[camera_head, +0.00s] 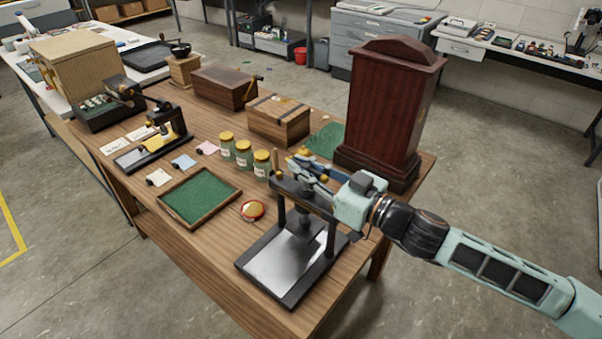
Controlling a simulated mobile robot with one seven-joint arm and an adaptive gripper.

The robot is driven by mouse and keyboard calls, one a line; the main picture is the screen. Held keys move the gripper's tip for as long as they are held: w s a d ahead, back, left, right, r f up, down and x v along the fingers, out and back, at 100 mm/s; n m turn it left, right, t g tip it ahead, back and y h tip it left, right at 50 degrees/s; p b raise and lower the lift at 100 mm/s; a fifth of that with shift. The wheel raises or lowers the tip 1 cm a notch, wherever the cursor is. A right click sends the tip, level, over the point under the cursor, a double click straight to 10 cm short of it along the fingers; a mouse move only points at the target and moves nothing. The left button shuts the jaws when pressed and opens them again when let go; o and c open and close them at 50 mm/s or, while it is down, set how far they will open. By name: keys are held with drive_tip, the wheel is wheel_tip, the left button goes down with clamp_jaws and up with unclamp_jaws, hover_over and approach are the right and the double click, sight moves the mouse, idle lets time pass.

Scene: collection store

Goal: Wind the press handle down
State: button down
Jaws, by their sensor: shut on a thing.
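The press (332,236) stands at the near right of the wooden table, a black frame with two posts and a crossbeam. A bright metal bed plate (285,262) lies in its base, and a dark screw and platen (300,222) hang between the posts, apart from the plate. The press handle (277,162) is at the top, with an upright wooden grip left of my fingers; much of it is hidden. My gripper (302,165) reaches in from the right above the crossbeam and is shut on the handle. The exact contact is too small to see.
A tall dark-red wooden case (388,105) stands close behind my gripper. Several lidded jars (243,153), a red-rimmed round item (252,210) and a green-lined tray (200,196) sit left of the press. A wooden box (278,121) stands behind the jars.

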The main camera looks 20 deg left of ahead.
drive_tip(key=m+t+h+p, duration=0.2)
drive_tip(key=t+p, duration=0.1)
drive_tip(key=shift+r+m, duration=0.3)
drive_tip(key=shift+r, duration=0.05)
drive_tip(key=m+t+h+p, duration=0.2)
drive_tip(key=t+h+p, duration=0.1)
drive_tip(key=p, duration=0.1)
drive_tip(key=shift+w+m+t+p, duration=0.1)
drive_tip(key=shift+m+t+p, duration=0.2)
drive_tip(key=shift+p, duration=0.05)
drive_tip(key=shift+f+m+t+h+p, duration=0.25)
drive_tip(key=shift+m+t+h+p, duration=0.55)
drive_tip(key=shift+m+h, duration=0.55)
drive_tip(key=shift+w+d+f+m+t+h, duration=0.15)
drive_tip(key=shift+m+t+h, duration=0.45)
drive_tip(key=shift+h, duration=0.6)
drive_tip(key=shift+w+d+m+t+h, duration=0.15)
drive_tip(key=shift+m+t+h, duration=0.25)
drive_tip(key=shift+m+h, duration=0.55)
drive_tip(key=shift+s+d+f+h, duration=0.1)
drive_tip(key=shift+h, duration=0.4)
drive_tip(key=c, duration=1.8)
unclamp_jaws()
wheel_tip(320, 180, up, 10)
drive_tip(key=shift+r, duration=0.1)
